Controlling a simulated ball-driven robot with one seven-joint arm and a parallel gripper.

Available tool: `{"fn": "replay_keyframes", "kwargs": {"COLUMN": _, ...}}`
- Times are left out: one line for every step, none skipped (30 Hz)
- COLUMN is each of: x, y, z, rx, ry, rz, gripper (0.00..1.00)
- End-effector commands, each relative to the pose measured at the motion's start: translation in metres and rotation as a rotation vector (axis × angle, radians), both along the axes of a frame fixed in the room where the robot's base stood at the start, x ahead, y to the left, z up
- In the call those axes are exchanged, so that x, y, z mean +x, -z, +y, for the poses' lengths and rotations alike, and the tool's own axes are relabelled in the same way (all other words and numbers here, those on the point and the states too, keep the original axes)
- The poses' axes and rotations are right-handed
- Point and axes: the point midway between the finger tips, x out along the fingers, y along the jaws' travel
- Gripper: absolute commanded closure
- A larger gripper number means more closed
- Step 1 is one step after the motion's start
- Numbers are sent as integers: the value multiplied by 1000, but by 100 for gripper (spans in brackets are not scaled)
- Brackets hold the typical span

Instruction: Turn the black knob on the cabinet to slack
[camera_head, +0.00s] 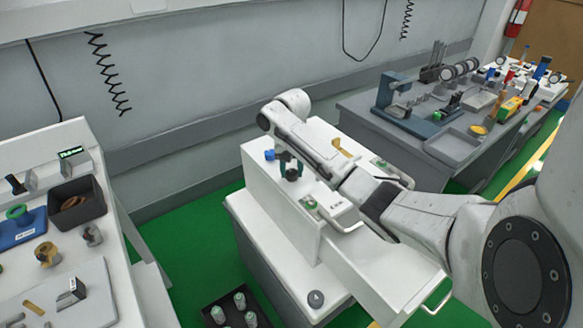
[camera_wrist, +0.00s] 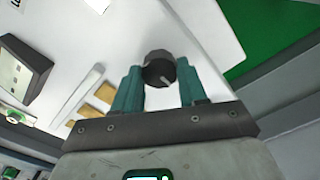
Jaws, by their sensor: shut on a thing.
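The black knob (camera_wrist: 159,68) is a round knob on the white cabinet (camera_wrist: 205,35), with a pale pointer line on its face. In the wrist view it sits between the tips of the two teal fingers of my gripper (camera_wrist: 160,80), which is shut on it. Any marks around the knob are too small to read.
A blue part (camera_head: 270,155) sits left of my gripper on the cabinet. A green-topped part (camera_head: 310,205) is nearer the front. A bench with a dark bin (camera_head: 77,203) stands at the left, a grey equipment table (camera_head: 395,140) at the back right. Green floor shows between.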

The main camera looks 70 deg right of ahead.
Motion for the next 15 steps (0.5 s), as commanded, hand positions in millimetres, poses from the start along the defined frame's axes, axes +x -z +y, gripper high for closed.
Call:
{"fn": "replay_keyframes", "kwargs": {"x": 0, "y": -3, "z": 1, "rx": 3, "ry": -9, "rz": 1, "gripper": 89}}
{"fn": "replay_keyframes", "kwargs": {"x": 0, "y": -4, "z": 1, "rx": 3, "ry": -18, "rz": 0, "gripper": 89}}
{"fn": "replay_keyframes", "kwargs": {"x": 0, "y": -4, "z": 2, "rx": 4, "ry": -30, "rz": 2, "gripper": 89}}
{"fn": "replay_keyframes", "kwargs": {"x": 0, "y": -5, "z": 2, "rx": 4, "ry": -40, "rz": 2, "gripper": 89}}
{"fn": "replay_keyframes", "kwargs": {"x": 0, "y": -5, "z": 2, "rx": 5, "ry": -53, "rz": 3, "gripper": 89}}
{"fn": "replay_keyframes", "kwargs": {"x": 0, "y": -6, "z": 2, "rx": 5, "ry": -70, "rz": 3, "gripper": 89}}
{"fn": "replay_keyframes", "kwargs": {"x": 0, "y": -6, "z": 3, "rx": 6, "ry": -85, "rz": 4, "gripper": 89}}
{"fn": "replay_keyframes", "kwargs": {"x": 1, "y": -6, "z": 3, "rx": 6, "ry": -101, "rz": 3, "gripper": 89}}
{"fn": "replay_keyframes", "kwargs": {"x": 0, "y": -7, "z": 3, "rx": 6, "ry": -123, "rz": 4, "gripper": 89}}
{"fn": "replay_keyframes", "kwargs": {"x": 1, "y": -7, "z": 3, "rx": 6, "ry": -141, "rz": 3, "gripper": 89}}
{"fn": "replay_keyframes", "kwargs": {"x": 1, "y": -6, "z": 3, "rx": 6, "ry": -159, "rz": 4, "gripper": 89}}
{"fn": "replay_keyframes", "kwargs": {"x": 1, "y": -7, "z": 3, "rx": 6, "ry": -184, "rz": 4, "gripper": 89}}
{"fn": "replay_keyframes", "kwargs": {"x": 1, "y": -6, "z": 3, "rx": 6, "ry": -203, "rz": 4, "gripper": 89}}
{"fn": "replay_keyframes", "kwargs": {"x": 1, "y": -6, "z": 3, "rx": 5, "ry": -224, "rz": 4, "gripper": 89}}
{"fn": "replay_keyframes", "kwargs": {"x": 1, "y": -5, "z": 3, "rx": 6, "ry": -251, "rz": 4, "gripper": 89}}
